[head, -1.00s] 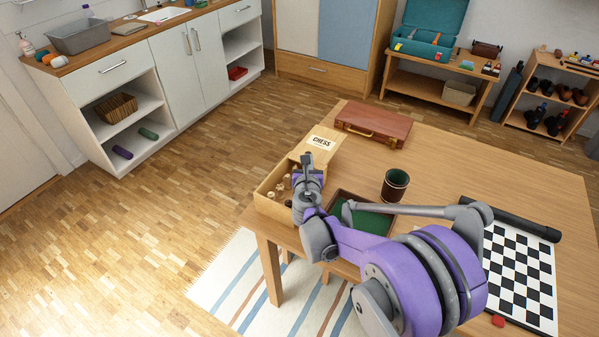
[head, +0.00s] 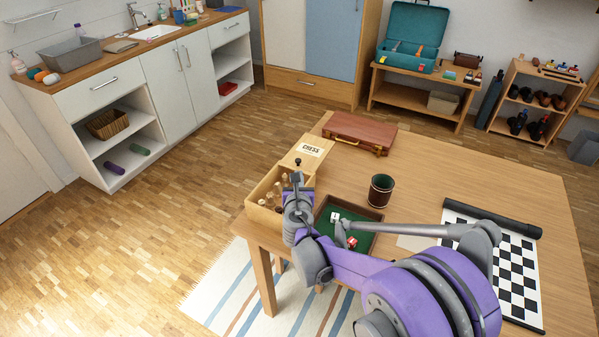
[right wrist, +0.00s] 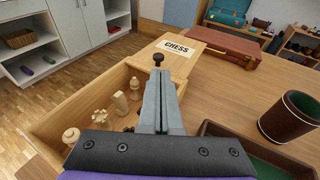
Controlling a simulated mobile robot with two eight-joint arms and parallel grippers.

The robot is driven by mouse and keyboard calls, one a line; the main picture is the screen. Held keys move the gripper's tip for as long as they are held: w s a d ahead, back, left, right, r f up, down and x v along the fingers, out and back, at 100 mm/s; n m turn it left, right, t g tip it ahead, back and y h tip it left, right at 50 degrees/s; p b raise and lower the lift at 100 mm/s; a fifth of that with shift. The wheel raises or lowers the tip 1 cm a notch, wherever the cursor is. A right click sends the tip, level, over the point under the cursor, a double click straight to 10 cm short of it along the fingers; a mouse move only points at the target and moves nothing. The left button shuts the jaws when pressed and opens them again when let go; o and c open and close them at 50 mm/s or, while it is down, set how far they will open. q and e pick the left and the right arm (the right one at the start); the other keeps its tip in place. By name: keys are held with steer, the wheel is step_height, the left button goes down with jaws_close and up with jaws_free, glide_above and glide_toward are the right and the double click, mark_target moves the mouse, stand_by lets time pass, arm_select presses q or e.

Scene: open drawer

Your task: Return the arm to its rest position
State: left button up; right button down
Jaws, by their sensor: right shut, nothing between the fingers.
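My right arm reaches over the table's front left. Its right gripper (head: 297,183) is shut and empty. In the right wrist view the shut fingers (right wrist: 161,90) point over the chess box. The wooden chess box (head: 254,199) stands open at the table's left corner, with several pale chess pieces (right wrist: 121,102) inside. Its lid part, labelled CHESS (head: 312,150), lies at the far end. A black knob (right wrist: 158,58) shows just beyond the fingertips; contact cannot be told. My left gripper is not in view.
A green-lined tray (head: 376,214) with dice lies right of the gripper, partly behind my arm. A dark cup (head: 381,191), a brown case (head: 359,132) and a rolled-edge chessboard (head: 518,262) are on the table (head: 470,180). The table's middle is clear.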

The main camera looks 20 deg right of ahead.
steer(key=s+a+r+m+g+y+p, duration=0.1)
steer(key=s+r+m+g+p, duration=0.25)
steer(key=s+m, duration=0.6)
steer(key=s+a+r+m+g+p, duration=0.15)
steer(key=s+m+p, duration=0.25)
steer(key=s+m, duration=0.55)
arm_select(q)
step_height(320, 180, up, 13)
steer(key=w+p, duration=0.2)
steer(key=p, duration=0.1)
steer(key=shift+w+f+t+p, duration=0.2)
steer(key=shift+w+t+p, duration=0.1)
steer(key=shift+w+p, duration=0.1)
arm_select(e)
steer(key=s+a+m+g+y, duration=0.3)
steer(key=s+a+m+y, duration=0.2)
steer(key=s+m, duration=0.7)
steer(key=shift+s+a+r+g+y, duration=0.3)
steer(key=shift+s+a+r, duration=0.15)
steer(key=shift+s+a, duration=0.6)
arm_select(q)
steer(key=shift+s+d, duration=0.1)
arm_select(e)
steer(key=shift+w+a, duration=0.2)
